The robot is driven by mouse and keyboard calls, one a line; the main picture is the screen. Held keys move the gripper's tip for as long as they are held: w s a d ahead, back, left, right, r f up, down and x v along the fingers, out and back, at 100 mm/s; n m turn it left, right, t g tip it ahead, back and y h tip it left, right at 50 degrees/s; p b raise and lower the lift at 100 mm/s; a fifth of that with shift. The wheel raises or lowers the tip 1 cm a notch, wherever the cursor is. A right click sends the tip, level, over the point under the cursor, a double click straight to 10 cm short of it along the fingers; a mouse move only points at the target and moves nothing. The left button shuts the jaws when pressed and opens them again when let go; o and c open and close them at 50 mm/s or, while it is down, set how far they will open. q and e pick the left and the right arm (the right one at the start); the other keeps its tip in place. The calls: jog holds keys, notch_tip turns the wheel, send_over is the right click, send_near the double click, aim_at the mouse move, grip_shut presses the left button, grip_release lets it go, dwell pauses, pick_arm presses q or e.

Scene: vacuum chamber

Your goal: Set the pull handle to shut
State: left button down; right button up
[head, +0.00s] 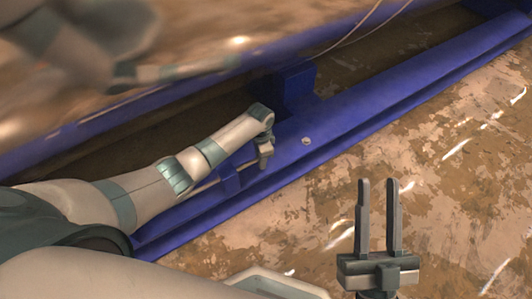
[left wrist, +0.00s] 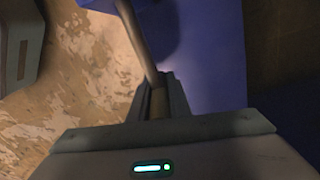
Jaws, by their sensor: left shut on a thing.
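The pull handle is a thin rod (head: 247,164) along the blue beam, running through a small blue bracket. In the left wrist view the rod (left wrist: 138,40) is brownish and comes down from the top into my left gripper (left wrist: 158,92). My left gripper (head: 266,156) is shut on this rod, beside the blue beam. The rod's end inside the jaws is hidden by the fingers. My right gripper (head: 378,205) is open and empty, fingers pointing up the picture, over the floor to the right.
A long blue beam (head: 385,103) runs diagonally across the head view, with a blue block (head: 295,84) behind it. A dark gap lies between it and the farther blue rail (head: 90,127). The worn, patchy floor (head: 450,170) at the right is clear.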

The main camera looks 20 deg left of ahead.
pick_arm(q)
jog(key=shift+s+a+p, duration=0.35)
jog(key=shift+s, duration=0.15)
jog(key=shift+f, duration=0.15)
pick_arm(e)
jog(key=f+g, duration=0.1)
jog(key=a+f+g, duration=0.1)
jog(key=f, duration=0.1)
jog(key=shift+a+f, duration=0.1)
jog(key=shift+f, duration=0.2)
pick_arm(q)
jog(key=shift+s, duration=0.1)
jog(key=c, duration=1.6)
grip_release()
jog(key=shift+a, duration=0.15)
jog(key=shift+c, duration=0.2)
pick_arm(e)
jog(key=shift+s+r, duration=0.1)
jog(key=shift+s, duration=0.05)
pick_arm(q)
jog(key=shift+r, duration=0.3)
